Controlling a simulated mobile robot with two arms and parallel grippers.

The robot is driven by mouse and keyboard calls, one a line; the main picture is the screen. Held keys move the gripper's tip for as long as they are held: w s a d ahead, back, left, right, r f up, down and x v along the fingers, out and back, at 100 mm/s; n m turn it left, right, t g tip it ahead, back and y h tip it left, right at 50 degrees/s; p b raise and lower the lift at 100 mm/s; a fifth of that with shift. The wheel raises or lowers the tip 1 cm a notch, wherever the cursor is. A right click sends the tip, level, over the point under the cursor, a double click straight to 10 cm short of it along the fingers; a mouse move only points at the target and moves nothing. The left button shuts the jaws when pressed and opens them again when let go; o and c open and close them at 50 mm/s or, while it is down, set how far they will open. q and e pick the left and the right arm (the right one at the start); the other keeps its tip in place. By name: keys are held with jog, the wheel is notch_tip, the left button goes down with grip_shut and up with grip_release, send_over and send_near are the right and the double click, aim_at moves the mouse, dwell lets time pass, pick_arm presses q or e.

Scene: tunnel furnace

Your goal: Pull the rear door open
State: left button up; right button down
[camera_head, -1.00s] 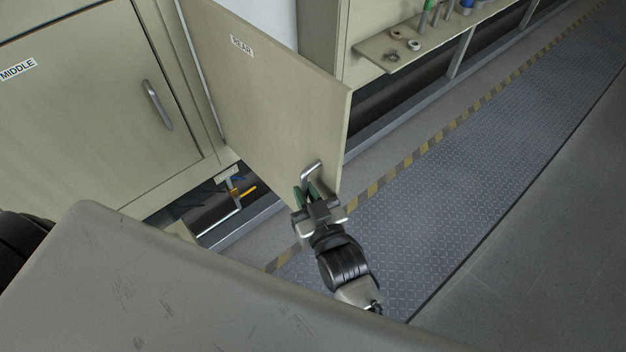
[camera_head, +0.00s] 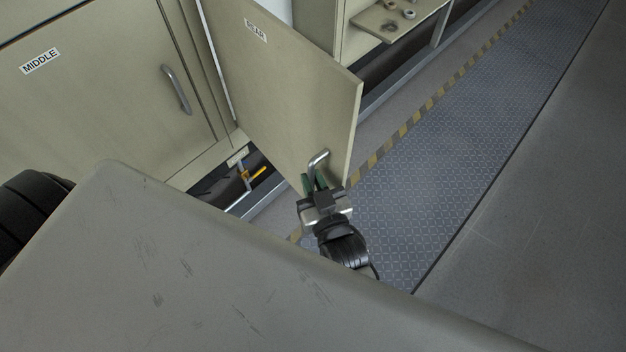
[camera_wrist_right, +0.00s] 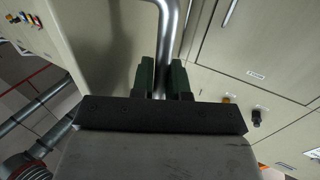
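The rear door (camera_head: 285,90) is a beige panel with a "REAR" label, standing swung out from the cabinet in the head view. Its bent metal handle (camera_head: 319,158) is near the lower free edge. My right gripper (camera_head: 312,183) is at this handle. In the right wrist view, the green fingertips (camera_wrist_right: 162,78) sit close on both sides of the silver handle bar (camera_wrist_right: 167,30), with no clear gap, so the gripper looks shut on it. My left gripper is not in view.
The middle door (camera_head: 100,100) with its own handle (camera_head: 176,89) is closed to the left. A shelf with small parts (camera_head: 395,25) is beyond the rear door. The patterned floor strip (camera_head: 440,160) to the right is clear.

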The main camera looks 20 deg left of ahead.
jog(key=c, duration=1.4)
grip_release()
jog(key=shift+a+r, duration=0.15)
jog(key=shift+r, duration=0.1)
jog(key=shift+o, duration=1.2)
jog(key=shift+w+a, duration=0.1)
jog(key=shift+a, duration=0.05)
jog(key=shift+f, duration=0.2)
jog(key=shift+d, duration=0.2)
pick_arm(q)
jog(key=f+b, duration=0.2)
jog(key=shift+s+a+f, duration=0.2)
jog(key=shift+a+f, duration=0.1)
pick_arm(e)
jog(key=v, duration=1)
jog(key=shift+s, duration=0.3)
